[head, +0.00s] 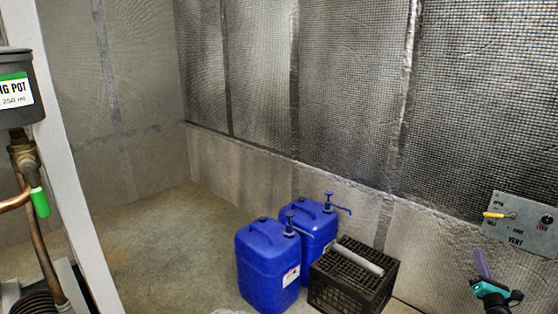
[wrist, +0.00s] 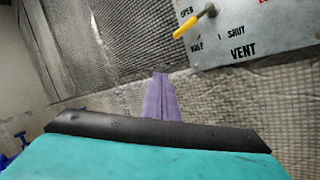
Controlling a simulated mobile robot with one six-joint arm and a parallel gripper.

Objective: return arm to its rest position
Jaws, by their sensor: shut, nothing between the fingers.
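My gripper (head: 482,262) is at the lower right of the head view, with purple fingers and a teal and black body. Its purple fingers (wrist: 161,98) also show in the wrist view, pressed together with nothing between them. The fingers point up toward the wall, below and left of a grey vent panel (head: 520,224). The panel carries a yellow-handled lever (head: 493,215), which also shows in the wrist view (wrist: 196,20). The fingers appear apart from the lever.
Two blue jugs (head: 268,265) with pumps stand on the floor beside a black crate (head: 340,290) with a pale bar on top. A pot (head: 14,88) with copper pipes and a white post (head: 75,190) stand at left. The floor (head: 165,235) between is clear.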

